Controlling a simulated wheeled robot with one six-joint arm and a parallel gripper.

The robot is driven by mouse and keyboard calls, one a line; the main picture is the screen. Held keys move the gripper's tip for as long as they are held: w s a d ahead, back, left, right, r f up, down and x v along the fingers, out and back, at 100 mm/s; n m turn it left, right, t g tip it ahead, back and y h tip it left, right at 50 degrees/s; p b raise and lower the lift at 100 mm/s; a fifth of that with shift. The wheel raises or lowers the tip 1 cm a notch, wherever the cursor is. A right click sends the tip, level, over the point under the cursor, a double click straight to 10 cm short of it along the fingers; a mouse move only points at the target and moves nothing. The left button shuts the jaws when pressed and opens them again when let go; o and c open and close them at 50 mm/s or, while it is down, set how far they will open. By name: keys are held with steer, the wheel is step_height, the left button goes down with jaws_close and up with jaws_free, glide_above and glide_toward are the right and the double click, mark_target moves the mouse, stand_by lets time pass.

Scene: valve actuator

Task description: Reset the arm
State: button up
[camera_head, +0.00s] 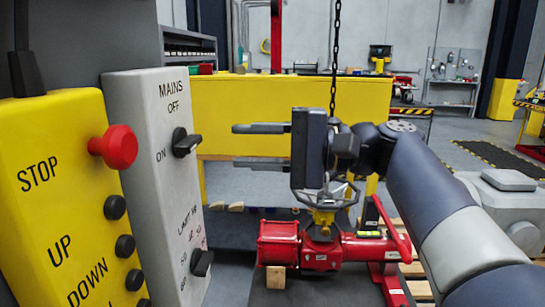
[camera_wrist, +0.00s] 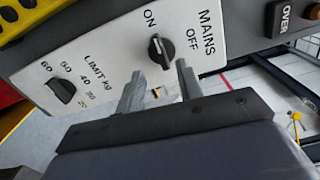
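My gripper (camera_head: 238,145) is open and empty in the head view, its two fingers one above the other and pointing left. The fingers face the grey control box (camera_head: 150,105) and are apart from its black MAINS knob (camera_head: 186,143). In the wrist view the open fingers (camera_wrist: 160,76) show below the MAINS knob (camera_wrist: 161,52), between the ON and OFF labels. Which way its pointer is set I cannot tell. The LIMIT kg knob (camera_head: 202,263) sits lower on the box. My arm reaches in from the right.
A yellow pendant (camera_head: 60,180) with a red STOP button (camera_head: 114,147) stands at the left. A red valve actuator (camera_head: 325,246) is below my gripper, under a hanging chain (camera_head: 335,50). A yellow bench (camera_head: 245,105) stands behind.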

mark_target(196, 141)
steer(key=a, duration=0.7)
steer(key=shift+w+a, duration=0.15)
steer(key=shift+w, duration=0.05)
steer(key=shift+w+r+m+p, duration=0.1)
steer(key=shift+r+m+p, duration=0.25)
steer(key=shift+p, duration=0.45)
steer(key=shift+m+p, duration=2.05)
steer(key=shift+p, duration=0.05)
steer(key=shift+m, duration=0.3)
steer(key=shift+f, duration=0.1)
steer(key=shift+p, duration=0.35)
